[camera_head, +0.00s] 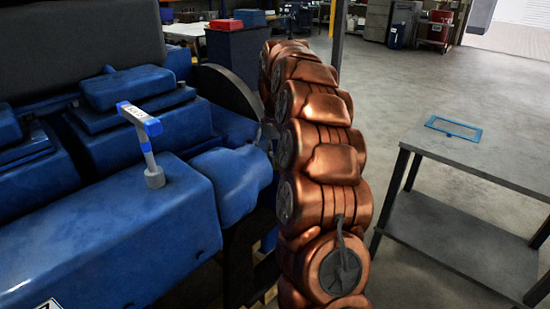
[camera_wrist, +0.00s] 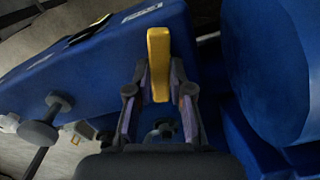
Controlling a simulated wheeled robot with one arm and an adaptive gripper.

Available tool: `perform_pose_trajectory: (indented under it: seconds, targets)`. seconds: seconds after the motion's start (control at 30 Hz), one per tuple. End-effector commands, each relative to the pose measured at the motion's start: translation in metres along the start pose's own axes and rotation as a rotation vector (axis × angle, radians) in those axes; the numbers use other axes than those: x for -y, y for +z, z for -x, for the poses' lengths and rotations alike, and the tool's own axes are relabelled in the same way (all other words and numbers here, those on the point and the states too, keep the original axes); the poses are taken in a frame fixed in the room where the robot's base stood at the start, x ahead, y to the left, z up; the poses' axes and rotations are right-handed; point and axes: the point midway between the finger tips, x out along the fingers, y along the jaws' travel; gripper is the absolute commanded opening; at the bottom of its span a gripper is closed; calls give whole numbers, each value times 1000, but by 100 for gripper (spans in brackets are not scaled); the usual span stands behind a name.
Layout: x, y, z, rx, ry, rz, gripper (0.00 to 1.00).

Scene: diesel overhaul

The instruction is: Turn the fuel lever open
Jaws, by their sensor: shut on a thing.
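A yellow lever (camera_wrist: 158,45), which I take to be the fuel lever, stands upright in the middle of the wrist view against the blue engine. My gripper (camera_wrist: 159,78) has one finger on each side of the lever's lower part and is shut on it. In the head view neither my gripper nor the yellow lever shows; my copper-coloured arm covers the middle of the picture.
The blue engine (camera_head: 110,240) fills the left of the head view, with a blue-topped handle (camera_head: 139,119) standing on it. A grey table (camera_head: 480,155) with a blue frame (camera_head: 453,128) is at right. In the wrist view, a dark knob (camera_wrist: 38,132) sticks out at left. Open floor lies behind.

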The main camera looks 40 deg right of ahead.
Motion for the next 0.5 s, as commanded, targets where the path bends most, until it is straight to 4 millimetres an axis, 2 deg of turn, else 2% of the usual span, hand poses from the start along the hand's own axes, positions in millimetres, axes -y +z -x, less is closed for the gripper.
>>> perform_pose_trajectory:
  seconds: [0.2, 0.5]
  targets:
    - [-2, -1, 1, -2, 0, 162, 0]
    - [-3, -1, 0, -2, 1, 296, 0]
